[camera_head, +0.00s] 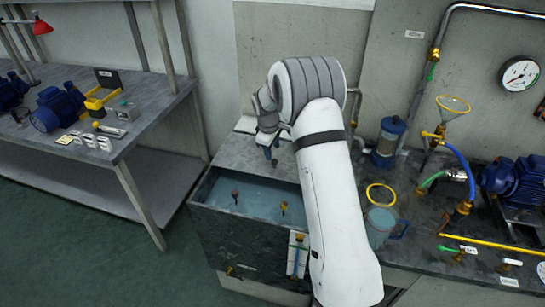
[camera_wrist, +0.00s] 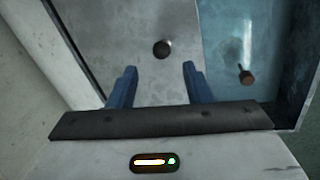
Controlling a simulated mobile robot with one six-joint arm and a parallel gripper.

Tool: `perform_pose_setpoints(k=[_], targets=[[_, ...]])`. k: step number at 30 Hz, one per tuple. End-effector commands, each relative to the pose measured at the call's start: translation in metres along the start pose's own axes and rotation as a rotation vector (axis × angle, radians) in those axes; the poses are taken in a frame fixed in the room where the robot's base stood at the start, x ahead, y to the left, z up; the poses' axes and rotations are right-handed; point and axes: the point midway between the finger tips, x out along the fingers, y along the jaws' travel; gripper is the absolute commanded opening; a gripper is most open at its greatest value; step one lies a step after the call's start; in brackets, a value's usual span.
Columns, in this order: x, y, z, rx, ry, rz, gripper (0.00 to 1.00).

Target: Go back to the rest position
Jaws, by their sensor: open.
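My gripper (camera_head: 271,153) hangs over the grey top behind the open water tank (camera_head: 222,213). In the wrist view my gripper (camera_wrist: 159,75) has its two blue fingers wide apart with nothing between them. A dark round knob (camera_wrist: 162,49) shows on the grey surface beyond the fingertips. My arm reaches across the right part of the tank in the head view and hides part of it.
The tank holds bluish water with a brown-topped stem (camera_head: 235,197) and a yellowish fitting (camera_head: 283,208). On the right bench are a blue jug (camera_head: 380,226), a blue canister (camera_head: 388,141), pipes and a blue pump (camera_head: 515,182). A workbench (camera_head: 150,110) stands left.

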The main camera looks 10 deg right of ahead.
Motion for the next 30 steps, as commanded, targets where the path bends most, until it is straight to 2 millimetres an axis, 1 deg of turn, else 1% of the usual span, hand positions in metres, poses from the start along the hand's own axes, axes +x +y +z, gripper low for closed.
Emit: perform_pose_setpoints(k=[3,6,19,22,23,26,30], targets=[[-0.013,0.000,-0.001,0.000,0.001,0.001,0.45],[-0.019,0.000,-0.001,0.000,0.000,0.000,0.45],[-0.021,0.000,-0.001,0.000,0.000,-0.001,0.45],[-0.028,-0.001,0.002,0.012,0.003,0.000,0.45],[-0.033,-0.002,0.004,0.021,0.004,0.001,0.45],[-0.060,-0.010,0.016,0.074,0.014,0.004,0.45],[-0.110,-0.033,0.045,0.190,0.033,0.003,0.45]])
